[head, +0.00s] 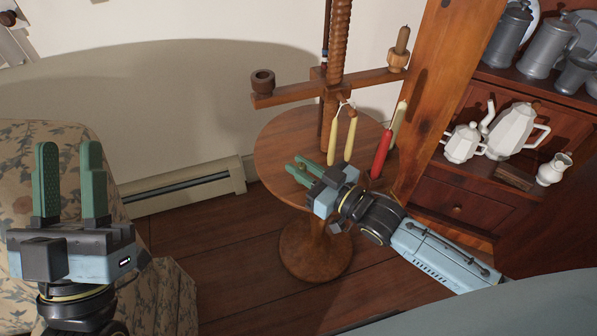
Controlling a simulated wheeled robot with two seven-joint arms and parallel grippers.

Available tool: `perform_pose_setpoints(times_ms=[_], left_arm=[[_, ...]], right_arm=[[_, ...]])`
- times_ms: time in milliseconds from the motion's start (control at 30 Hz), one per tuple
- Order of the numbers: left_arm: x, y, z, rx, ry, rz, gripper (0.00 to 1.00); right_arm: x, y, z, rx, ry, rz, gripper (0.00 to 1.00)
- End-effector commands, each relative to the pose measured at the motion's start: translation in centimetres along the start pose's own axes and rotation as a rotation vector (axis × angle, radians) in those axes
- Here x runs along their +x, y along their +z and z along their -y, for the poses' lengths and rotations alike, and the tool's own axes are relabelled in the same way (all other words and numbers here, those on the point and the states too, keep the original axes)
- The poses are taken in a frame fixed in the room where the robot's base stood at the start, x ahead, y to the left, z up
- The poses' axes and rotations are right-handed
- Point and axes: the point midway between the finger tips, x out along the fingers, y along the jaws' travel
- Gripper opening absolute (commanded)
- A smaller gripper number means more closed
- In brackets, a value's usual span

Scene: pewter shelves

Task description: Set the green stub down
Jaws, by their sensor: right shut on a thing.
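My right gripper (303,170) reaches in from the right over the round wooden table (275,140). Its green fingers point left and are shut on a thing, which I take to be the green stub. The stub itself cannot be told apart from the green fingers here, and whether it touches the tabletop is unclear. My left gripper (70,180) is at the left, its fingers pointing up, open and empty, away from the table.
A wooden candle stand (330,82) rises behind the gripper, with an empty cup (263,82) and a brownish candle (403,40). Yellow candles (350,138), a red candle (381,152) and a pale candle (398,120) are close by. A cabinet (460,190) with crockery stands right.

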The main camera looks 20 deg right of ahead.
Motion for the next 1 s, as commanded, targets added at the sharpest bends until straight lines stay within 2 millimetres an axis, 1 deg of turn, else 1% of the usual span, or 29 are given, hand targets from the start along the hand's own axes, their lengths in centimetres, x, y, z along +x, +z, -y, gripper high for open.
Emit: perform_pose_setpoints(times_ms=[33,200,567,600,767,1000], left_arm=[[-0.3,-0.1,0.0,0.0,0.001,-0.04,0.36],[-0.6,-1.1,-0.1,0.0,0.003,-0.124,0.36],[-0.6,-1.3,-0.1,0.0,0.003,-0.137,0.36],[-0.7,-1.4,-0.1,0.0,0.003,-0.14,0.36],[-0.6,-1.4,-0.1,0.0,0.003,-0.139,0.36],[-0.6,-1.3,-0.1,0.0,0.003,-0.138,0.36]], right_arm=[[0.4,0.7,0.0,0.0,0.0,0.001,0.0],[1.0,1.2,0.0,0.0,-0.001,0.001,0.0],[1.0,1.4,0.0,0.0,0.0,0.002,0.0],[1.0,1.5,0.0,0.0,0.0,0.002,0.19],[1.0,1.4,0.0,0.0,0.0,0.002,0.39],[1.0,1.4,0.0,0.0,0.0,0.002,0.39]])
